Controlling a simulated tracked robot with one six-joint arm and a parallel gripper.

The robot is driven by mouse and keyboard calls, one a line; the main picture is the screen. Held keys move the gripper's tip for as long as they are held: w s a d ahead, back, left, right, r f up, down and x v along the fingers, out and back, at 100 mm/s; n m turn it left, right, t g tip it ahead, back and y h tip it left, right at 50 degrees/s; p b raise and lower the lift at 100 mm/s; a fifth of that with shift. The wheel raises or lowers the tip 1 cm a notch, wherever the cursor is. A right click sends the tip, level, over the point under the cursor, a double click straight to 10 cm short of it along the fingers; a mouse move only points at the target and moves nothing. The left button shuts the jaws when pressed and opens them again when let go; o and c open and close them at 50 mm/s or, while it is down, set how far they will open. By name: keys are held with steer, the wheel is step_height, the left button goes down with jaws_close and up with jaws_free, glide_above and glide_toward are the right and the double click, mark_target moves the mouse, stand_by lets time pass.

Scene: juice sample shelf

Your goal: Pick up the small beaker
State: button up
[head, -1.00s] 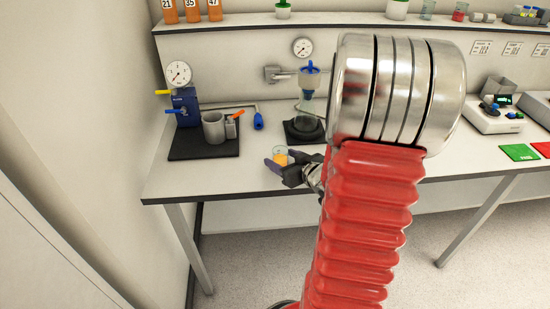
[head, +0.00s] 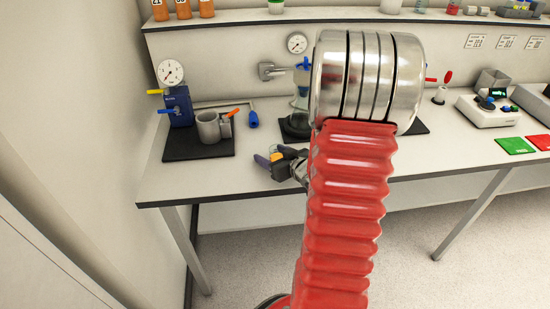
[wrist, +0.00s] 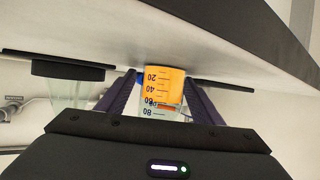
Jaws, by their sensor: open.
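The small beaker (wrist: 163,84) holds orange liquid and has a printed scale. In the wrist view, which shows the scene upside down, it stands upright on the bench between the two purple-grey fingers of my gripper (wrist: 157,92). The fingers are open, one on either side of it; I cannot tell whether either touches the glass. In the head view my gripper (head: 273,159) is at the front part of the bench, and only a little orange of the beaker (head: 276,156) shows between the fingers.
A blue pump with a gauge (head: 178,105) and a grey cup (head: 208,127) stand on a black mat at the left. A glass flask (head: 299,115) stands behind my gripper. The bench's front edge (head: 240,195) is close. My red arm hides the middle.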

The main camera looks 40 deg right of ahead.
stand_by(0.4)
steer(key=c, duration=1.2)
steer(key=shift+r, duration=0.2)
steer(key=shift+r, duration=4.85)
steer(key=shift+w+a, duration=0.1)
steer(key=shift+w, duration=0.05)
